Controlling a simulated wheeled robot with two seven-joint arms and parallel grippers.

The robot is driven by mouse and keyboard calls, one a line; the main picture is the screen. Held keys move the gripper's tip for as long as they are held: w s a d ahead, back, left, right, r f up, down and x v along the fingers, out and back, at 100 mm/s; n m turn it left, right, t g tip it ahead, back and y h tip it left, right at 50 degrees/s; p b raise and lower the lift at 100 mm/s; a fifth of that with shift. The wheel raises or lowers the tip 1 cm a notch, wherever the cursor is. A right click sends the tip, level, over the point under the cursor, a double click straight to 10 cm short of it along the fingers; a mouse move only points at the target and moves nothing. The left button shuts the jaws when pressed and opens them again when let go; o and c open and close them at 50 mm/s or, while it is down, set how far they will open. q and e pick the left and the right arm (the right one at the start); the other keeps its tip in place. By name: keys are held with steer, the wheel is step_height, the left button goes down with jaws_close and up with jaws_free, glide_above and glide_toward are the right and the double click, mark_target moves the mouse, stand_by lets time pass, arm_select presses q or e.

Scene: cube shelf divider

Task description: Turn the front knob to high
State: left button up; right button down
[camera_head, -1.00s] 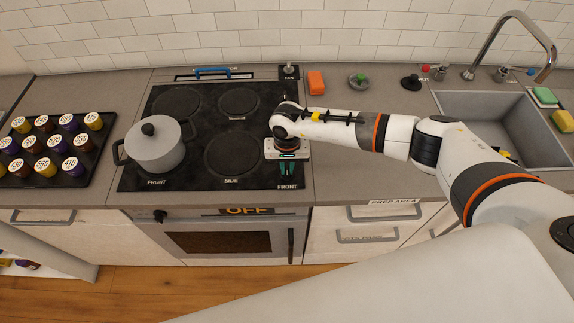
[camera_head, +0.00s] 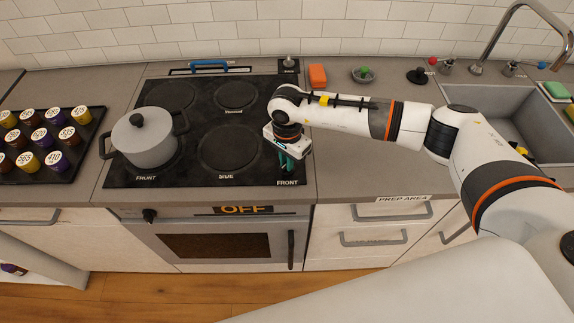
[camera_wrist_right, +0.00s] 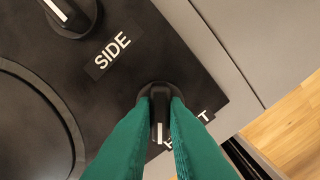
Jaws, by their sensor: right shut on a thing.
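The front knob (camera_wrist_right: 158,110) is black with a white pointer line. It sits at the cooktop's front right corner, next to a label (camera_head: 288,182) reading FRONT. My right gripper (camera_wrist_right: 160,112) is shut on the knob, with one green finger on each side of it. In the head view my right gripper (camera_head: 287,162) reaches down at that corner and hides the knob. The white line points toward the bottom of the wrist view. My left gripper is not in view.
A second knob (camera_wrist_right: 70,14) stands by the SIDE label (camera_wrist_right: 108,52). A grey pot (camera_head: 145,138) sits on the front left burner. The oven display (camera_head: 243,209) reads OFF. A sponge (camera_head: 317,75) and the sink (camera_head: 500,125) lie to the right.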

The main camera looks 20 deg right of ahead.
steer(key=m+b, duration=0.5)
steer(key=m, duration=0.1)
steer(key=shift+f, duration=0.15)
steer(key=m+b, duration=0.2)
steer(key=m, duration=0.1)
steer(key=shift+m, duration=0.3)
steer(key=shift+m+b, duration=0.75)
steer(key=shift+m, duration=0.15)
steer(key=shift+r, duration=0.25)
steer(key=c, duration=1.4)
jaws_free()
steer(key=shift+c, duration=0.2)
step_height(320, 180, up, 12)
steer(key=b, duration=0.3)
steer(key=shift+f, duration=0.1)
